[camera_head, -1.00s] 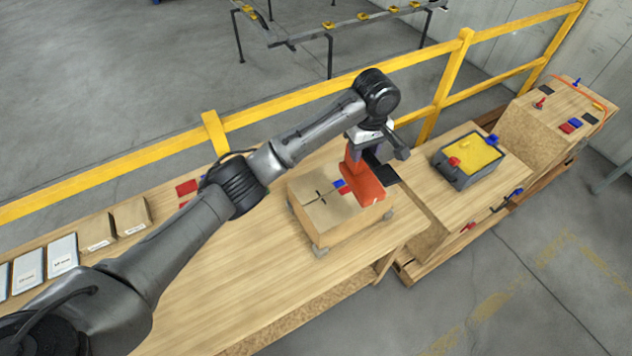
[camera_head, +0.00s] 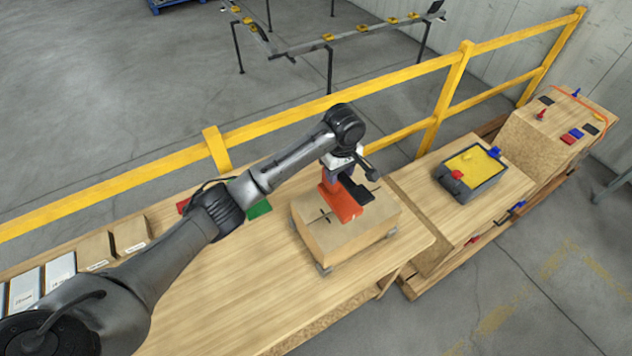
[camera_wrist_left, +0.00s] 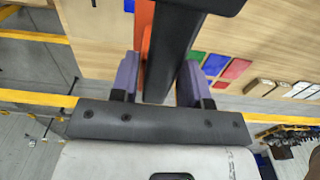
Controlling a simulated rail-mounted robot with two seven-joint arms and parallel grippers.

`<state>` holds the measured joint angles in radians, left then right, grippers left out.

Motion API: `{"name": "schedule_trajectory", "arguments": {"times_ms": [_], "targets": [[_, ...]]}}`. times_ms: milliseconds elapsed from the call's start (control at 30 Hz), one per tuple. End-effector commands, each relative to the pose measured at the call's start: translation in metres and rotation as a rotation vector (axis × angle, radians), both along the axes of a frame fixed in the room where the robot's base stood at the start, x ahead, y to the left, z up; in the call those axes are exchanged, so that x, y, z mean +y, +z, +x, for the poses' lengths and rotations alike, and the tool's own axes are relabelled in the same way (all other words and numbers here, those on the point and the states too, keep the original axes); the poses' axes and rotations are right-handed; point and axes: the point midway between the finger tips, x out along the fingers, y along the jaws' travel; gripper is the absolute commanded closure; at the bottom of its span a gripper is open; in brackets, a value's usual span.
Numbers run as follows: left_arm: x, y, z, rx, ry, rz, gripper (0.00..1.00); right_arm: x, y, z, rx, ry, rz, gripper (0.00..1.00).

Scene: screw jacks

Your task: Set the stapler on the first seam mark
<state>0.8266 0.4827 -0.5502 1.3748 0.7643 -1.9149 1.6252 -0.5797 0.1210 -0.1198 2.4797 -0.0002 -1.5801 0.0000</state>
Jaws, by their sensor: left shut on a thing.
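The stapler (camera_head: 342,204), orange-red with a dark part, is upright over the top of the cardboard box (camera_head: 350,243). My left gripper (camera_head: 337,175) is shut on it from above. In the left wrist view the stapler (camera_wrist_left: 174,50) shows as a dark bar with an orange strip between the purple finger pads of the left gripper (camera_wrist_left: 160,85). A dark seam mark (camera_head: 322,218) shows on the box top, just left of the stapler. Other marks are hidden behind the stapler. I cannot tell whether the stapler touches the box. My right gripper is not in view.
The box stands on a wooden bench (camera_head: 220,300) with free room at its front left. A grey bin with a yellow top (camera_head: 470,168) stands to the right. A yellow rail (camera_head: 290,112) runs behind. Several packets (camera_head: 95,250) lie at left.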

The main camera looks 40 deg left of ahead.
Motion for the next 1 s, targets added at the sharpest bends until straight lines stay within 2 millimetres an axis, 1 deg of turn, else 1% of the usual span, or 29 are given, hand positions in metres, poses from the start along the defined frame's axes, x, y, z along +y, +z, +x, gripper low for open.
{"name": "schedule_trajectory", "arguments": {"times_ms": [33, 200, 400, 533, 733, 1000], "targets": [[0.011, -0.002, -0.001, -0.001, 0.003, 0.001, 1.00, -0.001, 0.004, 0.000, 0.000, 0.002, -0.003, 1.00], [0.040, -0.020, -0.004, -0.001, 0.003, 0.001, 1.00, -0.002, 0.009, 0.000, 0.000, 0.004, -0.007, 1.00], [0.063, -0.035, -0.006, -0.002, 0.001, -0.002, 1.00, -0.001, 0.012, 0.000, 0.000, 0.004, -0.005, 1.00], [0.071, -0.040, -0.006, -0.004, -0.001, -0.001, 1.00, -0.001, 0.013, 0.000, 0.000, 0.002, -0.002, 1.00], [0.075, -0.046, -0.007, -0.002, -0.001, -0.001, 1.00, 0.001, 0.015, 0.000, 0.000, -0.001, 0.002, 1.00], [0.074, -0.075, -0.007, -0.002, -0.001, -0.002, 1.00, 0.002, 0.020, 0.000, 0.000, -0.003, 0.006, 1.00]]}}
